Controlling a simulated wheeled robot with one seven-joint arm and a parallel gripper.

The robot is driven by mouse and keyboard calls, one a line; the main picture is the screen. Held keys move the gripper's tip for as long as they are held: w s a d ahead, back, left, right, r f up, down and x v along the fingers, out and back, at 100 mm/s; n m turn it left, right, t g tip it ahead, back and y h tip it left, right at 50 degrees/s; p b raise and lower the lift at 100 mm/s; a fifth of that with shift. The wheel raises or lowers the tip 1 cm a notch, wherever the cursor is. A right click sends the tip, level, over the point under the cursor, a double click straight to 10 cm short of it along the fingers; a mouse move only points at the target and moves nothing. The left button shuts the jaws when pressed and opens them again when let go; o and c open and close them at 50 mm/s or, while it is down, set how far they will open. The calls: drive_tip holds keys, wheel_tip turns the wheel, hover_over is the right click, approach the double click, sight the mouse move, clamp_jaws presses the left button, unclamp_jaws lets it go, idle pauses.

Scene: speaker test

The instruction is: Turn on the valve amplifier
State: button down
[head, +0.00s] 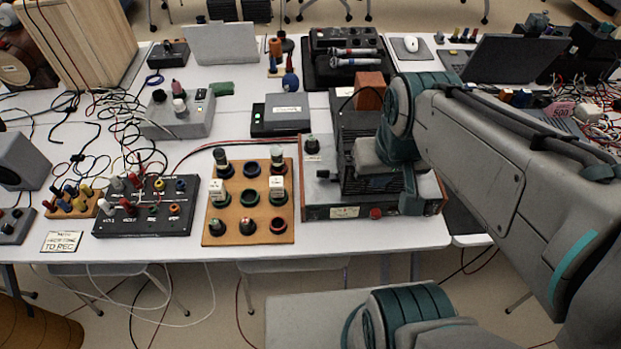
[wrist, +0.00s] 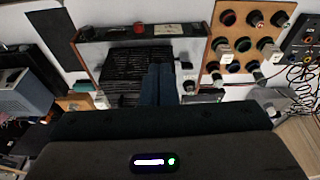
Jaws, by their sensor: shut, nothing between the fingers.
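The valve amplifier appears to be the wide unit with a grey metal top, wooden ends and a dark grille in the head view; its front panel (head: 345,213) faces the table's front edge. A red button (head: 376,213) sits on that front panel, right of a pale label. In the wrist view the front panel (wrist: 110,35) and red button (wrist: 138,28) lie at the top. My gripper (wrist: 160,70) is shut and empty, its dark fingers over the grille (wrist: 135,75), apart from the button. My arm hides the amplifier's right part in the head view.
A wooden board with knobs (head: 250,233) stands close left of the amplifier, with a black knob box (head: 145,220) farther left. A black box (head: 280,115) and an orange-brown block (head: 369,92) are behind. Loose cables cover the left table. Space before the front edge is open.

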drive_tip(key=f+n, duration=0.1)
drive_tip(key=n, duration=0.1)
drive_tip(key=n+g+b, duration=0.3)
drive_tip(key=n+g, duration=0.2)
drive_tip(key=n, duration=2.8)
hover_over(314, 215)
drive_tip(key=s, duration=0.3)
wheel_tip(314, 215, down, 14)
drive_tip(key=shift+s+f, duration=0.1)
drive_tip(key=shift+f, duration=0.05)
drive_tip(key=f+b, duration=0.1)
drive_tip(key=f, duration=0.2)
drive_tip(key=s+f+b, duration=0.1)
drive_tip(key=f+b, duration=0.1)
drive_tip(key=f, duration=0.2)
drive_tip(key=s+f+b, duration=0.1)
drive_tip(key=f, duration=0.2)
drive_tip(key=shift+f, duration=0.15)
drive_tip(key=w, duration=0.1)
drive_tip(key=w+r, duration=0.1)
drive_tip(key=shift+w, duration=0.35)
drive_tip(key=shift+w+r, duration=0.1)
drive_tip(key=shift+w, duration=0.6)
